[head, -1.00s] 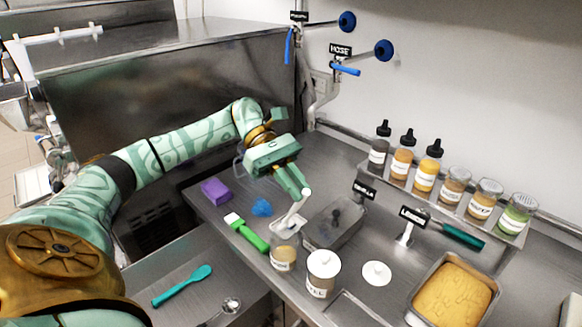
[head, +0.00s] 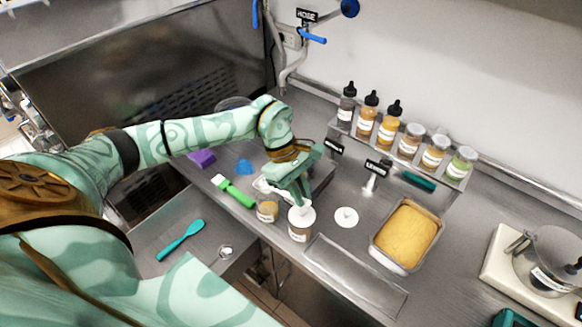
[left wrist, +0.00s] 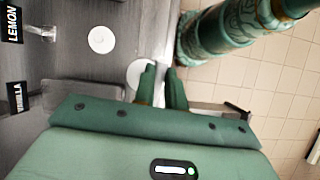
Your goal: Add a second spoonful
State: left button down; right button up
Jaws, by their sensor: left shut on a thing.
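My left gripper (head: 303,197) is shut and points down over a white-topped labelled jar (head: 299,222). A pale, slim handle was in its fingers earlier; now the fingers hide most of what they hold, so I cannot tell how far it reaches into the jar. In the left wrist view the fingertips (left wrist: 163,80) are close together beside a white round jar top (left wrist: 140,73). A second labelled jar (head: 267,208) with tan contents stands just left. A white round lid (head: 346,217) lies to the right. My right gripper is not in view.
A pan of yellow food (head: 408,235) stands at right. A rack of bottles and shakers (head: 408,144) lines the wall. A green brush (head: 233,191), purple block (head: 202,159), teal spatula (head: 181,240) and metal spoon (head: 225,251) lie at left. A mixer bowl (head: 549,262) is far right.

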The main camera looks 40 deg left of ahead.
aim_at(307, 201)
pick_arm(q)
jog(key=shift+s+d+f+t+y+p, duration=0.1)
jog(key=shift+d+f+t+y+p, duration=0.05)
jog(key=shift+d+f+y+p, duration=0.65)
jog(key=shift+s+d+f+t+y+p, duration=0.15)
jog(key=shift+d+f+y+p, duration=0.15)
jog(key=shift+y+p, duration=0.55)
